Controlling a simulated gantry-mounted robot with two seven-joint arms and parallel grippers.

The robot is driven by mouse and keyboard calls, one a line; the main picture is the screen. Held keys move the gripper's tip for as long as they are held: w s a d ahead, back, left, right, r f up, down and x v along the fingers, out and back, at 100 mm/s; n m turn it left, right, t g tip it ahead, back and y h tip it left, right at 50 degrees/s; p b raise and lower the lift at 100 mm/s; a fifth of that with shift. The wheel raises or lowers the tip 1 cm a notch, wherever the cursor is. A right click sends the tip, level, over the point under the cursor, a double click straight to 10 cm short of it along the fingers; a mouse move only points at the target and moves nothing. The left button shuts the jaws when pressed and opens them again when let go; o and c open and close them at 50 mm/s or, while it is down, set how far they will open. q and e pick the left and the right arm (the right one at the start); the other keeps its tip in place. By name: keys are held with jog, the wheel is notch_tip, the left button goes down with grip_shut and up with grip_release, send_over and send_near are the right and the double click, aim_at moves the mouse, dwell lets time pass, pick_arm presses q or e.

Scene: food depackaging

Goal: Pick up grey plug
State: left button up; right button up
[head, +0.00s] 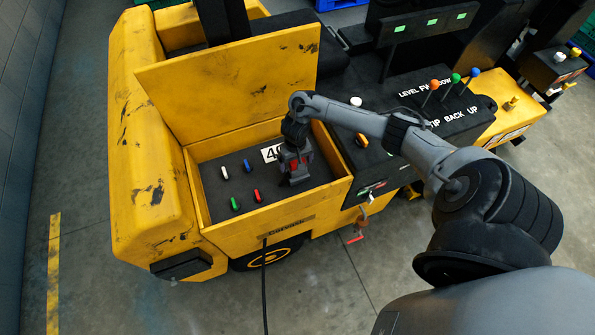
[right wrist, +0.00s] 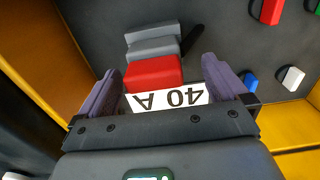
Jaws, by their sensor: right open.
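The grey plug (right wrist: 153,46) sits on the dark panel (head: 215,200) inside the open yellow compartment. It has a stepped grey body with a red block (right wrist: 153,73) against it; whether the block is part of the plug is unclear. My right gripper (right wrist: 161,74) is open, with one finger on each side of the red block and visible gaps to both. It does not appear to grip anything. In the head view my right gripper (head: 294,166) points down into the compartment and hides much of the plug. My left gripper is not in view.
Small white (head: 224,172), blue (head: 247,165), green (head: 235,204) and red (head: 257,196) pieces stand on the panel. A "40 A" label (right wrist: 168,98) lies by the plug. Yellow walls enclose the compartment, and its raised lid (head: 230,85) stands behind. Levers (head: 455,80) are at right.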

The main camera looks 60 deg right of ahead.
jog(key=f, duration=0.2)
jog(key=f+b, duration=0.1)
jog(key=f, duration=0.1)
jog(key=shift+s+d, duration=0.2)
jog(key=shift+s, duration=0.1)
jog(key=shift+f, duration=0.55)
jog(key=shift+c, duration=0.2)
jog(key=c, duration=1.5)
jog(key=shift+o, duration=0.2)
jog(key=shift+r, duration=0.1)
notch_tip(320, 180, up, 9)
jog(key=shift+w+f+p, duration=0.1)
jog(key=shift+f+p, duration=0.05)
jog(key=shift+p, duration=1)
jog(key=shift+r, duration=0.6)
